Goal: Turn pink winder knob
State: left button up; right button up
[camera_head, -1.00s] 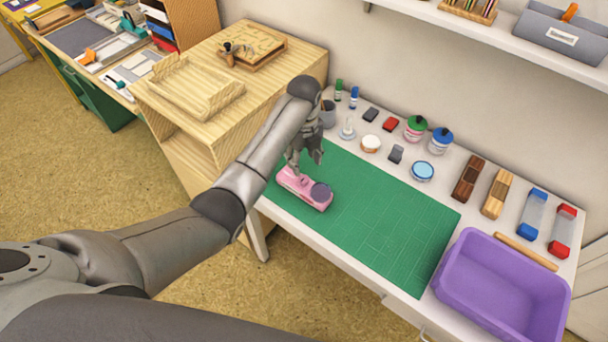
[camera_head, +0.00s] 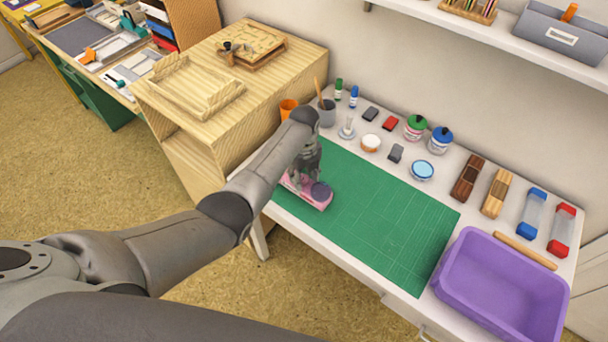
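A pink device (camera_head: 318,203) lies at the left end of the green cutting mat (camera_head: 385,225). It has a dark purplish round part (camera_head: 321,191) on its right end. My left gripper (camera_head: 297,186) is right at the left part of the pink device, fingers pointing down, and it hides that end. The winder knob cannot be made out behind the gripper. I cannot tell whether the fingers are open or shut. My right gripper is not in view.
A purple bin (camera_head: 505,285) stands at the table's front right. Ink pots (camera_head: 415,127), pads and wooden blocks (camera_head: 468,178) line the back. An orange cup (camera_head: 288,108) and a grey cup (camera_head: 327,113) stand behind my arm. Most of the mat is clear.

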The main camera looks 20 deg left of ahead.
pick_arm(q)
jog(key=c, duration=0.7)
jog(key=shift+c, duration=0.2)
jog(key=shift+n, duration=0.3)
jog(key=n+p, duration=0.1)
jog(key=n, duration=0.1)
jog(key=shift+r+n, duration=0.1)
jog(key=shift+n, duration=0.2)
jog(key=shift+n+p, duration=0.9)
jog(key=shift+n, duration=1.3)
jog(key=o, duration=1.1)
jog(key=shift+c, duration=0.2)
